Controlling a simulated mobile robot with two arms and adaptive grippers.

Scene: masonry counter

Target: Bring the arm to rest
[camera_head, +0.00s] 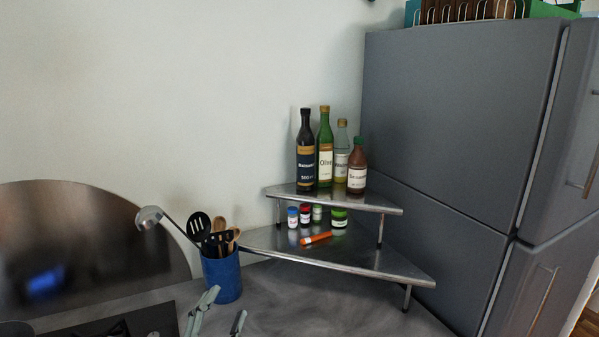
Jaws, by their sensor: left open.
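My left gripper (224,308) shows at the bottom of the head view, left of the middle. Its two pale fingers point up and stand apart. It is open, and I see nothing between the fingers. It appears in front of and just below the blue utensil holder (222,278); I cannot tell the exact gap. The rest of the left arm is cut off by the lower edge. My right gripper is not in view.
A metal corner shelf (340,258) holds several bottles (325,160) above, with small jars (305,215) and an orange tube (316,238) below. A ladle (150,217) sticks out leftward. A hob (125,325) lies lower left; a grey fridge (455,120) stands right.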

